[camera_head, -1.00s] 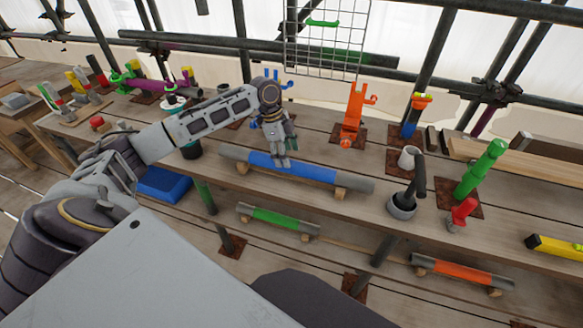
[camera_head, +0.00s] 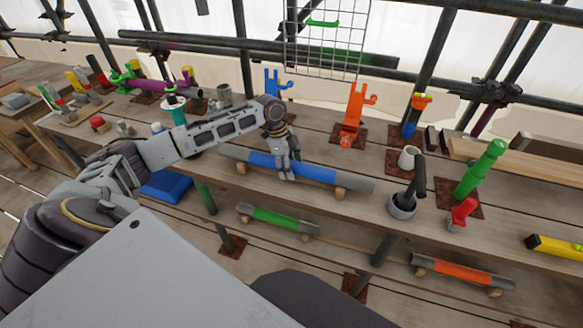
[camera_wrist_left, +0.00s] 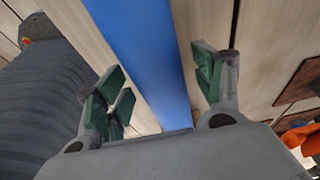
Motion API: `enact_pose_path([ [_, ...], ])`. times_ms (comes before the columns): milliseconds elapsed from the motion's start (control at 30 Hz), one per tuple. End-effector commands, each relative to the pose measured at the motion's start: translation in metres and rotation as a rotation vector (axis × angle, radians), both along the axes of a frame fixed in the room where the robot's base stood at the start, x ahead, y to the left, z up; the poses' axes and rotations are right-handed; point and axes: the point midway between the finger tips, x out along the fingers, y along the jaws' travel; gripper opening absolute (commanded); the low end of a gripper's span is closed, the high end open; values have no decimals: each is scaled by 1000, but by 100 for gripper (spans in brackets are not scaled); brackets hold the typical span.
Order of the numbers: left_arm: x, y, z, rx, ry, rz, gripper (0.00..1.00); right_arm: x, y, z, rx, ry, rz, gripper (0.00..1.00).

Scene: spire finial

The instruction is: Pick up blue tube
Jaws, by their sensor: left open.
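The blue tube (camera_head: 318,174) has a blue middle and grey ends. It lies on wooden blocks along the front of the bench. It also shows in the left wrist view (camera_wrist_left: 142,50), running from the top down between the fingers. My left gripper (camera_head: 286,174) is just over the blue part, pointing down, and hides a little of it. In the left wrist view my left gripper (camera_wrist_left: 164,85) is open, with green pads on either side of the tube. I cannot tell whether they touch it. My right gripper is not in view.
An orange stand (camera_head: 353,114) and a blue stand (camera_head: 272,88) rise behind the tube. A grey cup with a dark handle (camera_head: 402,205) stands to its right. Green-banded (camera_head: 273,218) and orange-banded (camera_head: 460,272) tubes lie lower in front.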

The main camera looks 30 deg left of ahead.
Motion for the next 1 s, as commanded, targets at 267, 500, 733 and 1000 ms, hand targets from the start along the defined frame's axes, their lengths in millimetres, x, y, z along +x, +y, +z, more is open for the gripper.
enact_pose_path([
  [267, 0, 0, 0, 0, 0, 0, 68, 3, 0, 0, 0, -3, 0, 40],
  [500, 0, 0, 0, 0, 0, 0, 42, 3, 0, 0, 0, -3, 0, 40],
  [733, 0, 0, 0, 0, 0, 0, 13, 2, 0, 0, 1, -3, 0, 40],
  [1000, 1, 0, 2, -1, -4, 0, 0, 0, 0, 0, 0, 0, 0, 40],
])
